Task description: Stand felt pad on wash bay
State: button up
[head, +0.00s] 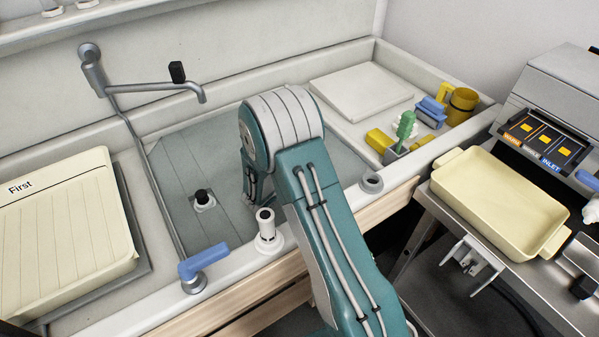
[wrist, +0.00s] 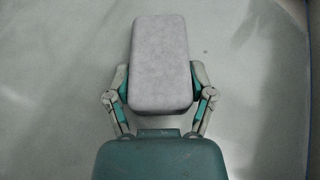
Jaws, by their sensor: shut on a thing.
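The felt pad (wrist: 160,62) is a pale grey, rounded rectangular block. In the wrist view it sits between the two fingers of my gripper (wrist: 161,82), which is shut on its sides. Below it, in the wrist view, is a plain grey-green surface; I cannot tell whether the pad touches it. The wash bay (head: 188,150) appears to be the grey-green sunken basin in the middle of the head view. My arm reaches over its front rim and down into it. The arm hides the pad and most of my gripper in the head view.
A drain fitting (head: 203,200) stands on the basin floor, left of my arm. A swing tap (head: 150,88) and a blue lever (head: 203,261) are at the left. A white post (head: 266,226) stands on the front rim. Brushes (head: 403,130) and a white slab (head: 361,92) lie right.

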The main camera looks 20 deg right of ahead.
jog(key=shift+f, duration=0.3)
dwell(0.5)
jog(key=o, duration=0.9)
jog(key=shift+c, duration=0.2)
jog(key=shift+a, duration=0.1)
jog(key=shift+v, duration=3.95)
jog(key=shift+s, duration=0.1)
jog(key=v, duration=0.7)
jog(key=shift+a, duration=0.2)
